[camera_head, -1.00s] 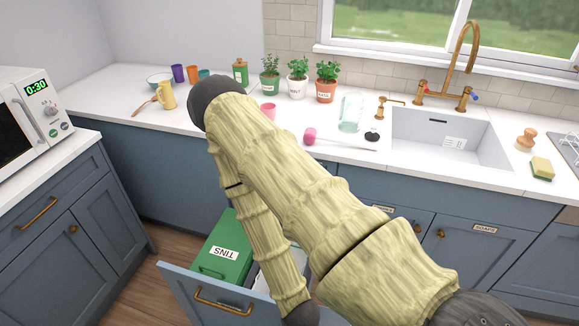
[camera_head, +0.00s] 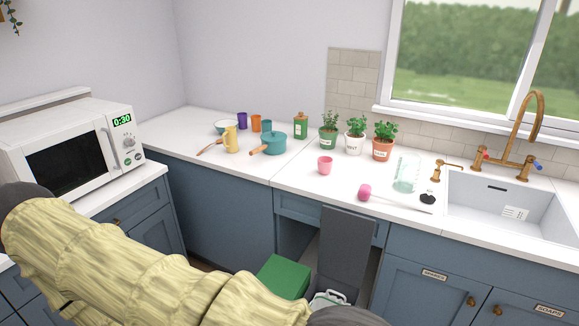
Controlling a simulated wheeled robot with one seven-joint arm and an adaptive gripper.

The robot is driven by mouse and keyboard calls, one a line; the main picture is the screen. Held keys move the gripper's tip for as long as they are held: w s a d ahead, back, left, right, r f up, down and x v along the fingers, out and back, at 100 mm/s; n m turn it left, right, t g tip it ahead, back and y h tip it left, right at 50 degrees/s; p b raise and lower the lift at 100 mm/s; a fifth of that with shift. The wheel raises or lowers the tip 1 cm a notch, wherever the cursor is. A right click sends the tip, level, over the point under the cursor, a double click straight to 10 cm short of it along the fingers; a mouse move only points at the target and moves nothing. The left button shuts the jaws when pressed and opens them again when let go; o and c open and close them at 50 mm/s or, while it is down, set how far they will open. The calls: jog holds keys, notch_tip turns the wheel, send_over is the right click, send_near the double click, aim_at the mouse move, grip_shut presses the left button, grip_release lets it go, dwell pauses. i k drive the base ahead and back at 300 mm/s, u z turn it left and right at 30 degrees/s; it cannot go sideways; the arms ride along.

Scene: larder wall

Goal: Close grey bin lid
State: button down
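The grey bin lid (camera_head: 345,247) stands upright, raised open behind the grey bin (camera_head: 330,297), in the pull-out below the counter. Only the top of that bin shows, with something pale in its opening; its lower part is cut off by the frame and my arm. The green bin (camera_head: 284,276) stands to its left with its green lid down. My arm crosses the lower left of the view, and a dark joint of it shows at the bottom edge. My gripper is not in view.
The counter above carries a pink cup (camera_head: 325,165), a teal pot (camera_head: 275,143), several potted herbs (camera_head: 356,135) and a glass jar (camera_head: 407,172). A microwave (camera_head: 75,150) stands at left, close above my arm. The sink (camera_head: 515,205) is at right.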

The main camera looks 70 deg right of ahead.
aim_at(346, 238)
jog(key=u, duration=0.4)
jog(key=k, duration=1.2)
jog(key=z, duration=1.9)
